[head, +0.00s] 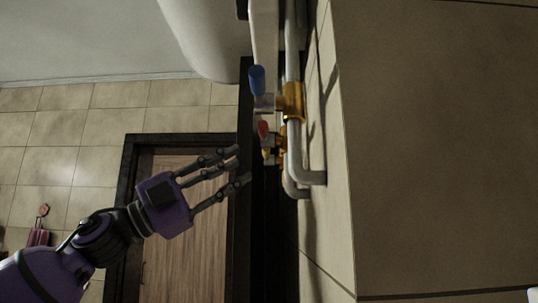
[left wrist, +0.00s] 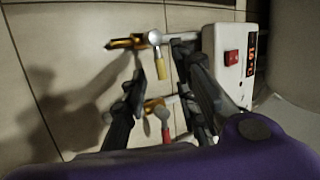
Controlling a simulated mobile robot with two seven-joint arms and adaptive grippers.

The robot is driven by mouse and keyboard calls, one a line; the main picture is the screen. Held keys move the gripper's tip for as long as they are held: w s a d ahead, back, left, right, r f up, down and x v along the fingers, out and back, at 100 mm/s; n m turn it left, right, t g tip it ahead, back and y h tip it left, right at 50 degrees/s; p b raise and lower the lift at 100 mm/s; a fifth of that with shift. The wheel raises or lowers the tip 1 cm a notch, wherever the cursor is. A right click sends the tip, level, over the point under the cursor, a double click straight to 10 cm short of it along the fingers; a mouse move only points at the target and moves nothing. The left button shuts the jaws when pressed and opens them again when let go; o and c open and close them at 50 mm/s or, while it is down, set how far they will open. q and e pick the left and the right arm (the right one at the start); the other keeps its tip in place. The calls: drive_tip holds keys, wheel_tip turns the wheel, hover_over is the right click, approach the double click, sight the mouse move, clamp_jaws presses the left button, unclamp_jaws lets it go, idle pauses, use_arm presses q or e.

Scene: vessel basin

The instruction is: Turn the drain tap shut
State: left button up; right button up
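My left gripper (head: 243,166) comes in from the left in the head view, its fingers spread and pointing at the taps. It is open, with nothing visibly held. In the left wrist view the gripper (left wrist: 168,72) has its fingers to either side of a tap with a yellow handle (left wrist: 160,68); contact cannot be told. A tap with a red handle (left wrist: 166,130) shows lower between the fingers. In the head view there are a blue handle (head: 257,80), a red handle (head: 263,130) and a small yellow part (head: 266,153). No label shows which is the drain tap.
Grey pipes (head: 293,158) with a brass fitting (head: 292,101) run along the tiled wall (head: 430,150). In the left wrist view a white box (left wrist: 225,62) with a red switch (left wrist: 232,57) and lit display stands right of the taps. A wooden door (head: 185,225) is behind my arm.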

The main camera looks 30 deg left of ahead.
sight(265, 157)
use_arm(q)
drive_tip(key=x, duration=0.2)
drive_tip(key=b+x, duration=0.1)
drive_tip(key=x, duration=0.3)
drive_tip(key=shift+w+d+f+b, duration=0.15)
drive_tip(key=shift+f+b, duration=0.1)
drive_tip(key=shift+b, duration=0.05)
drive_tip(key=shift+w+d+r, duration=0.3)
drive_tip(key=shift+r, duration=0.1)
drive_tip(key=shift+w+d+r+b, duration=0.15)
drive_tip(key=shift+w+r+b, duration=0.05)
drive_tip(key=shift+r+b, duration=0.1)
drive_tip(key=shift+c, duration=0.2)
drive_tip(key=c, duration=0.6)
drive_tip(key=shift+f, duration=0.1)
clamp_jaws()
